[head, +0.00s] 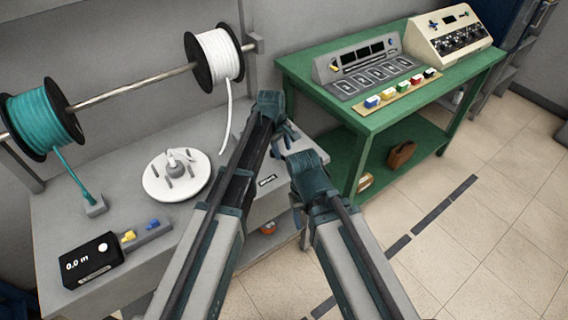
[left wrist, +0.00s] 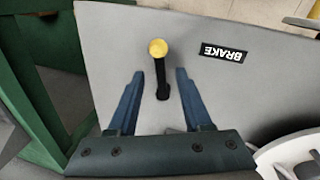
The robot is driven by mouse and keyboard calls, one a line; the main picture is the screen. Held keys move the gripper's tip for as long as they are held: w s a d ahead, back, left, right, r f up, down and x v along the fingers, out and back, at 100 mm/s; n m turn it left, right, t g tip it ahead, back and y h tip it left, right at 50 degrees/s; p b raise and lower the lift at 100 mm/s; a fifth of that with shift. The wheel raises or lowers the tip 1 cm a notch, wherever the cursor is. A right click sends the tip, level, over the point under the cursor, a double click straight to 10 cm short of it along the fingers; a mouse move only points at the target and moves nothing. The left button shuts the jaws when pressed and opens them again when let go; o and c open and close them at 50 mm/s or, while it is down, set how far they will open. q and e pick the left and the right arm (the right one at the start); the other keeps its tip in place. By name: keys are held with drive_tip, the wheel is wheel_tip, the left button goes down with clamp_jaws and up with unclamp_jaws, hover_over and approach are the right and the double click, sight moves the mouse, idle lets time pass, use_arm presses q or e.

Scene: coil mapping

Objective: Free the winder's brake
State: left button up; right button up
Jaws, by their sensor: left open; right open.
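The brake lever shows in the left wrist view, with a yellow round knob (left wrist: 158,48) on a black stem (left wrist: 161,78). It stands on the grey bench top beside the BRAKE label (left wrist: 222,52). My left gripper (left wrist: 160,73) is open, its fingers on either side of the stem with gaps on both sides. In the head view my left gripper (head: 286,132) is over the bench's right end; the lever is hidden there behind my arm. The label (head: 267,180) is visible. My right gripper (head: 298,207) is open near the bench's right edge, its fingers partly hidden.
The bench (head: 120,215) bears a white winder disc (head: 160,190) and a black meter (head: 92,262) reading 0.0 m. A teal spool (head: 40,118) and a white spool (head: 214,58) hang on a rod above. A green table (head: 400,108) with control panels stands right.

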sight(284, 157)
use_arm(q)
drive_tip(key=f+b, duration=0.3)
drive_tip(key=f, duration=0.1)
drive_tip(key=shift+w+d+f, duration=0.1)
drive_tip(key=shift+w+d, duration=0.2)
drive_tip(key=shift+c, duration=0.3)
clamp_jaws()
idle(0.9)
